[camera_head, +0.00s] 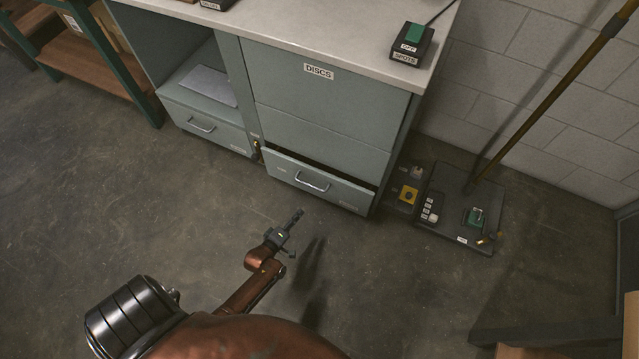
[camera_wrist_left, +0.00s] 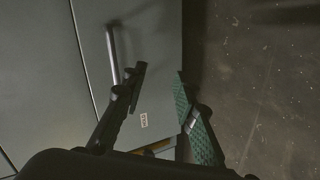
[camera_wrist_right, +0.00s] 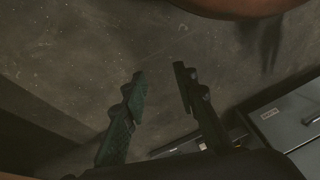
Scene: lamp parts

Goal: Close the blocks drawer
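The lower right drawer (camera_head: 318,184) of the grey-green cabinet, under the DISCS panel, stands partly open with a dark gap along its top. Its small front label is too small to read, so I cannot tell whether it is the blocks drawer. Its silver handle (camera_head: 312,183) faces me. My left gripper (camera_head: 298,214) is in front of this drawer, apart from it. In the left wrist view the left gripper (camera_wrist_left: 158,78) is open and empty, with a drawer handle (camera_wrist_left: 113,55) beyond its fingers. My right gripper (camera_wrist_right: 160,75) is open and empty, seen only in its wrist view.
The lower left drawer (camera_head: 203,126) looks shut. A dark base plate (camera_head: 462,210) with a pole and small devices stands on the floor right of the cabinet. A green-framed shelf (camera_head: 110,65) stands at the left. The floor (camera_head: 130,210) before the cabinet is clear.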

